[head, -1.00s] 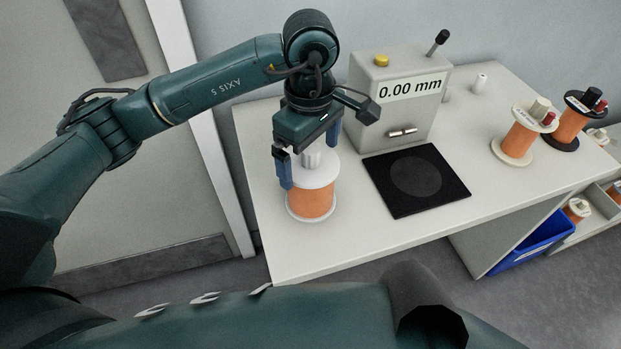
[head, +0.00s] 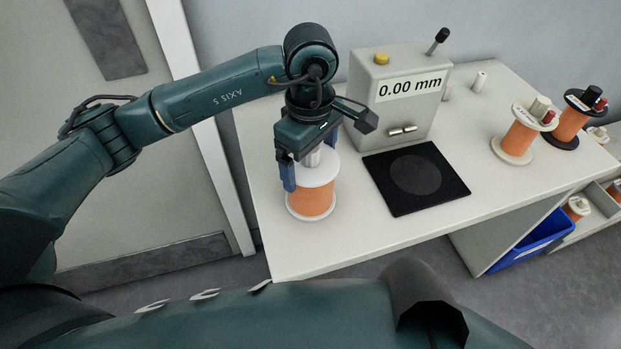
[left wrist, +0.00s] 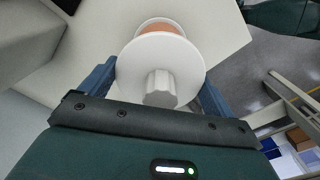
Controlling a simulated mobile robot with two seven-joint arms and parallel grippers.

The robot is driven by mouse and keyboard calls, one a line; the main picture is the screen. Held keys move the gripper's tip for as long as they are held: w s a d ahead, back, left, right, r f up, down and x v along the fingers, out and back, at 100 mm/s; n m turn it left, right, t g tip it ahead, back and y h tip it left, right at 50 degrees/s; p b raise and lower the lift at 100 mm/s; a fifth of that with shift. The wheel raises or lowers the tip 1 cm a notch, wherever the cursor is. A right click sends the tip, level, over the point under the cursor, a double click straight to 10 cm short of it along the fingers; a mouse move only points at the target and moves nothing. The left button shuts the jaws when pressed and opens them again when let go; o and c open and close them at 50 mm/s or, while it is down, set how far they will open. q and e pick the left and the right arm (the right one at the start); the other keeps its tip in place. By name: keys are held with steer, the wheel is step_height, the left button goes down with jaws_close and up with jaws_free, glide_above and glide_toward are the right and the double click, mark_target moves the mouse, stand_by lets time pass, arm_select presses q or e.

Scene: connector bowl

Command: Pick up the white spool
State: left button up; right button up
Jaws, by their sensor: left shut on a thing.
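The white spool (head: 313,201), wound with orange wire, stands upright near the left end of the light table (head: 345,250). It has white flanges and a pale ribbed knob on top. My left gripper (head: 311,171) points down over it and is shut on it. In the left wrist view, the blue fingers of the left gripper (left wrist: 158,86) lie on opposite sides of the spool's top flange (left wrist: 135,68). The spool's base appears to touch the table. My right gripper is not in view.
A grey gauge box (head: 400,95) reading "0.00 mm" stands behind a black square pad (head: 416,180), right of the spool. Two more orange-wound spools, one white-flanged (head: 518,138) and one black-flanged (head: 571,125), stand at the right. A blue bin (head: 535,242) sits below.

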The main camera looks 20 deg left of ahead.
arm_select(q)
steer(key=c, duration=0.6)
steer(key=shift+r, duration=0.15)
steer(key=shift+c, duration=0.5)
steer(key=shift+r, duration=0.1)
